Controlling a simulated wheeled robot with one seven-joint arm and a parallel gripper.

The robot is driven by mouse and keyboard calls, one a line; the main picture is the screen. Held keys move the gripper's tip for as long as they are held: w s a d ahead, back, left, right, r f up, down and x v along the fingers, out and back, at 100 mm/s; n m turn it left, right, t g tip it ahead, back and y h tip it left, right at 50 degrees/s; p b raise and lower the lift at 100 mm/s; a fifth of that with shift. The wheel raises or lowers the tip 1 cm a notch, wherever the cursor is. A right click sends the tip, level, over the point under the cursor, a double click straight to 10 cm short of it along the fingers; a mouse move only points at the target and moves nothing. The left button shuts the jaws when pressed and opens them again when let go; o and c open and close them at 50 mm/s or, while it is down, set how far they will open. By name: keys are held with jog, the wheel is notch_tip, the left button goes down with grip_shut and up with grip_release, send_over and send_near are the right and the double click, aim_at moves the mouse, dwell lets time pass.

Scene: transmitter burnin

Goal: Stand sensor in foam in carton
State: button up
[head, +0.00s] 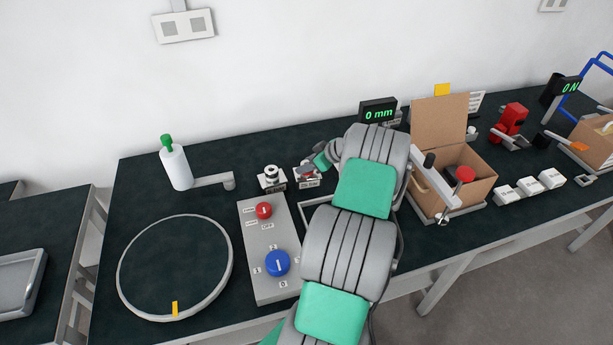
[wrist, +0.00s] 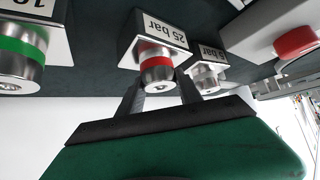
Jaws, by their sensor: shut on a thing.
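In the wrist view a silver sensor with a red band (wrist: 157,62) sits at a block labelled 25 bar (wrist: 160,32). My gripper (wrist: 161,88) has its two dark fingers on either side of this sensor and is shut on it. In the head view my gripper (head: 309,173) is at the back of the bench, largely hidden by my arm. A green-banded sensor (wrist: 22,58) and a plain silver sensor (wrist: 207,78) sit at neighbouring blocks in the wrist view. The open carton (head: 478,192) stands right of my arm.
A grey panel with red (head: 264,211) and blue (head: 277,263) knobs lies left of my arm. A white bottle (head: 176,167) and a large ring (head: 119,262) are farther left. A red-topped knob (head: 465,174) shows at the carton. White blocks (head: 527,187) lie to its right.

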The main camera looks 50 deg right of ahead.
grip_shut()
dwell(0.3)
jog(key=shift+d+r, duration=0.1)
jog(key=shift+r, duration=0.05)
